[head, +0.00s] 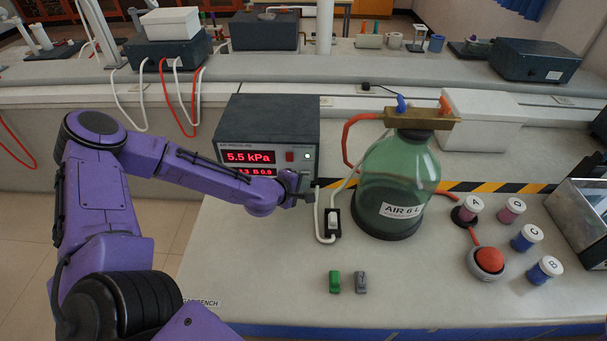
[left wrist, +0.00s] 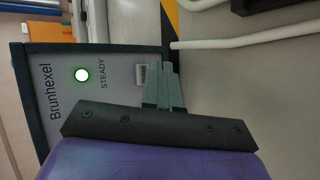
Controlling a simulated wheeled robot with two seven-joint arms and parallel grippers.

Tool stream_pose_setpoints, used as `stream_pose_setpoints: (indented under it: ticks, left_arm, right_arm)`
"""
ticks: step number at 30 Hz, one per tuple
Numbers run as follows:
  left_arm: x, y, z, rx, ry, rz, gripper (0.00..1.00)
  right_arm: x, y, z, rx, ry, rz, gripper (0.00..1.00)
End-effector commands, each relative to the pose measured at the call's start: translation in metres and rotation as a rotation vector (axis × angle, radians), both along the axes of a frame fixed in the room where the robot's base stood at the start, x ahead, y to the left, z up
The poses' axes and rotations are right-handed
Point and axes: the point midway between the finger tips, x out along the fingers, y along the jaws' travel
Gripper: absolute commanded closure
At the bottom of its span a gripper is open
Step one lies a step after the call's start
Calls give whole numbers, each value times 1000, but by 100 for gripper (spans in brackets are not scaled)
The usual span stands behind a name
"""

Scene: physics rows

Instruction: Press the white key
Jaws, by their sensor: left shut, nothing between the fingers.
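The dark instrument box (head: 270,112) stands on the bench with a red readout of 5.5 kPa. In the left wrist view its panel carries a lit lamp marked STEADY and a small whitish key (left wrist: 141,76) below that lamp. My left gripper (head: 307,191) is at the panel's lower right corner, hiding the key in the head view. Its fingers (left wrist: 168,72) are shut and empty, with tips close beside the key; I cannot tell whether they touch the panel. My right gripper is not in view.
A green glass bottle (head: 397,185) stands right of the box. A red button (head: 489,260), several capped jars and two small blocks (head: 348,282) lie further along. The bench front is mostly clear.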

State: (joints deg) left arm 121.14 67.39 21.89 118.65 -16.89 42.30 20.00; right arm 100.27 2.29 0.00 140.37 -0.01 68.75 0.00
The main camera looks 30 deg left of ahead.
Motion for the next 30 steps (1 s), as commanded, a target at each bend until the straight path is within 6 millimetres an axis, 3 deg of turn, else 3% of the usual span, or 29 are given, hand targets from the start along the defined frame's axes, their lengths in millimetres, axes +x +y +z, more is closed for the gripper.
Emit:
stream_pose_setpoints:
  ticks: [30]
  left_arm:
    - [9, 4, 0, 0, 0, 0, 100]
  right_arm:
    - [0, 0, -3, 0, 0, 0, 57]
